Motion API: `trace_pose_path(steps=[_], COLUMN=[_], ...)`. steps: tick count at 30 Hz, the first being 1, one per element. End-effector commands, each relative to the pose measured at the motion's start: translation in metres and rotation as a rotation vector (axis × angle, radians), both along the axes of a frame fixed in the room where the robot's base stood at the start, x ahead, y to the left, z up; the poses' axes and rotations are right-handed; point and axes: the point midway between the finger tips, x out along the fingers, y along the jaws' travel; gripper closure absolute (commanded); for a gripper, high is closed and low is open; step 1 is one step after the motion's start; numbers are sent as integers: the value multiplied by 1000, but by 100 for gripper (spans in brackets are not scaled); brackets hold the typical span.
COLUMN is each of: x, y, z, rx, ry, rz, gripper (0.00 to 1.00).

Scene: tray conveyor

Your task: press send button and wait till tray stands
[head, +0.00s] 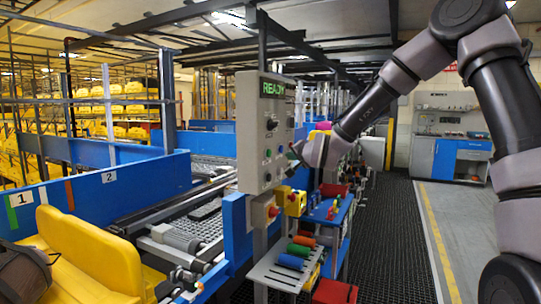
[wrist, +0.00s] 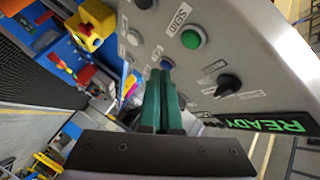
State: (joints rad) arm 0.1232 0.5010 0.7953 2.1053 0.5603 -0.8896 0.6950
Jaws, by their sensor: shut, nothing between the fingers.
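The grey control panel (head: 262,150) stands upright at the centre of the head view, its display (head: 272,88) reading READY. In the wrist view the panel appears upside down. A green button (wrist: 191,39) is there, with a label reading SEND (wrist: 180,15) beside it. My gripper (head: 294,152) is at the panel's right side in the head view. Its green fingers (wrist: 166,72) are shut and empty, pointing at the panel near a blue button (wrist: 167,63). Whether the tips touch the panel, I cannot tell. A yellow tray (head: 95,250) is at lower left, partly cut off.
A dark bag (head: 25,275) lies in the yellow tray. A blue wall (head: 110,190) runs along the conveyor. A small shelf with coloured cylinders (head: 290,262) and a red bin (head: 335,291) stand below the panel. The dark floor mat (head: 395,240) to the right is clear.

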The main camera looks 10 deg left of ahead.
Motion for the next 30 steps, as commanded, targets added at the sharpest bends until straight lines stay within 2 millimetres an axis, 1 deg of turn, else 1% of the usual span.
trace_pose_path(steps=[1,6,12,30], x=[2,9,13,14], y=[9,27,38,39], z=[-1,0,0,-1], rx=[0,0,-1,-1], ry=[1,0,0,1], rz=[3,2,1,1], gripper=[100,100,100,100])
